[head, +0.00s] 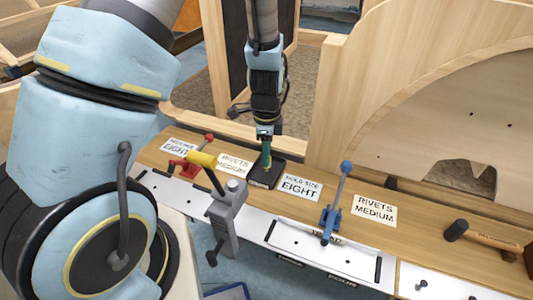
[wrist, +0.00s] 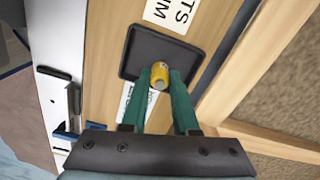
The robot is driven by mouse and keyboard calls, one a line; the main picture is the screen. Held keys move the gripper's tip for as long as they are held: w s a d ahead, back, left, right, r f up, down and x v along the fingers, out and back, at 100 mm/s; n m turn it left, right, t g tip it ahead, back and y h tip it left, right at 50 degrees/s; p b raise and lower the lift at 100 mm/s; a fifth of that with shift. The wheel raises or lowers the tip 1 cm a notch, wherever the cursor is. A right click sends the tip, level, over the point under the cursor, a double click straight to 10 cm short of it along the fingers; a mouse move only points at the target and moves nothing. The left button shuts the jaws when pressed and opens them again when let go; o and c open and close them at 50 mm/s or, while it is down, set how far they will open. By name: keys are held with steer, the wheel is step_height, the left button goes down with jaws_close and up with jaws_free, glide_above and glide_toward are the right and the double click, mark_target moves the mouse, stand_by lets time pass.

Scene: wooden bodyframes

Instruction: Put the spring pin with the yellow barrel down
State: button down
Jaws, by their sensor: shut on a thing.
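The spring pin with the yellow barrel (wrist: 159,76) is between the green fingertips of my gripper (wrist: 162,78) in the wrist view, with its grey metal end toward the camera. My gripper is shut on it. A shallow black tray (wrist: 137,47) lies behind the pin in that view. In the head view my gripper (head: 266,154) points down over the black tray (head: 260,184) on the wooden bench. The pin is small and mostly hidden there by the fingers. I cannot tell whether it touches the tray floor.
A "rivets medium" label (head: 233,164) lies left of the tray and a "hole size eight" label (head: 300,187) right of it.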

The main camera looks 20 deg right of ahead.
steer(key=c, duration=0.7)
jaws_free()
steer(key=shift+f, duration=0.1)
step_height(320, 180, up, 12)
steer(key=b, duration=0.2)
steer(key=a+r+n, duration=0.1)
steer(key=a+n, duration=0.6)
steer(key=a, duration=0.1)
steer(key=a+r+n+t, duration=0.1)
steer(key=a+n, duration=0.7)
steer(key=a, duration=0.1)
steer(key=a+r+n, duration=0.1)
steer(key=a+n, duration=0.6)
steer(key=a, duration=0.2)
steer(key=shift+w+r+n+t, duration=0.15)
steer(key=shift+w+n+t, duration=0.1)
steer(key=shift+n+t, duration=0.05)
